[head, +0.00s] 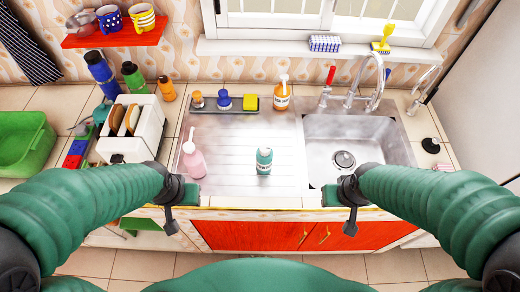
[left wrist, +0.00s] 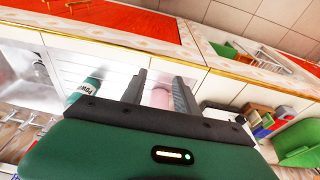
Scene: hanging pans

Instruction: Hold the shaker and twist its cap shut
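The shaker (head: 264,160) is a small teal can with a pale printed label, standing upright on the steel drainboard left of the sink. It also shows in the left wrist view (left wrist: 84,90), left of the fingers. Its cap is too small to judge. My left gripper (head: 186,192) is at the counter's front edge, left of the shaker and apart from it. In the left wrist view its two dark fingers (left wrist: 160,82) are spread with nothing held. My right gripper (head: 336,194) is at the front edge, right of the shaker and apart from it; its fingers cannot be made out.
A pink bottle (head: 193,157) stands close behind my left gripper. An orange soap bottle (head: 282,95) and small containers line the drainboard's back. The sink (head: 350,155) lies right, with taps behind. A white toaster (head: 138,128) stands left. The drainboard around the shaker is clear.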

